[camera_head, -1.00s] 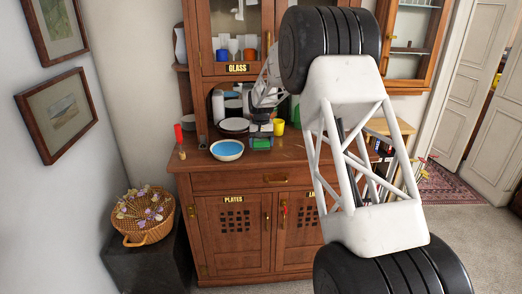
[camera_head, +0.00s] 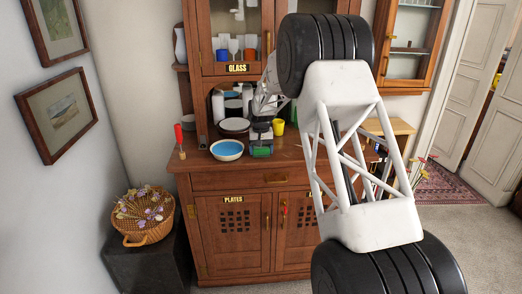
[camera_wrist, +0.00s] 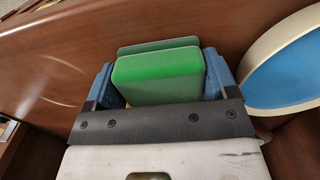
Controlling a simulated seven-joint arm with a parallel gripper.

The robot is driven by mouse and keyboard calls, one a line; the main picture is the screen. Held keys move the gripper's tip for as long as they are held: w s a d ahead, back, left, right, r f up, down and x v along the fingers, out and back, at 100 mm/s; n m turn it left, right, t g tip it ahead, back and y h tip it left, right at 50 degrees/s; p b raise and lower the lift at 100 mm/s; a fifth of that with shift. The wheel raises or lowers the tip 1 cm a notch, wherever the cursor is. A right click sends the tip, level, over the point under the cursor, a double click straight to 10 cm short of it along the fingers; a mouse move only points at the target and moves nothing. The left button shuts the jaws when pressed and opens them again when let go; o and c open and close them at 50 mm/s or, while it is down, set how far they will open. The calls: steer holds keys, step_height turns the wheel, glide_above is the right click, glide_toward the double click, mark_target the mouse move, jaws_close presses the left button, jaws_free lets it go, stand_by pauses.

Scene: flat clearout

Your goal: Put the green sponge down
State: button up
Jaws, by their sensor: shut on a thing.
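The green sponge (camera_head: 262,151) is between the jaws of my gripper (camera_head: 261,142), low over the front part of the cabinet's wooden counter (camera_head: 305,157). In the wrist view the sponge (camera_wrist: 158,77) stands out past the two blue fingers, one on each side. A second green patch shows just beyond it, perhaps a reflection. I cannot tell whether the sponge touches the counter. A bowl with a blue inside (camera_head: 227,149) stands just left of the sponge; its rim also shows at the right of the wrist view (camera_wrist: 246,77).
A red-handled tool (camera_head: 179,134) stands at the counter's left end. White plates (camera_head: 234,125) lie behind the bowl. A yellow cup (camera_head: 279,128) stands behind and right of my gripper. Counter to the right of the sponge looks clear, partly hidden by my arm.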

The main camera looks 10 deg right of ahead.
steer(key=o, duration=0.8)
steer(key=shift+f, duration=0.1)
steer(key=shift+r, duration=0.2)
step_height(320, 180, up, 12)
stand_by(0.9)
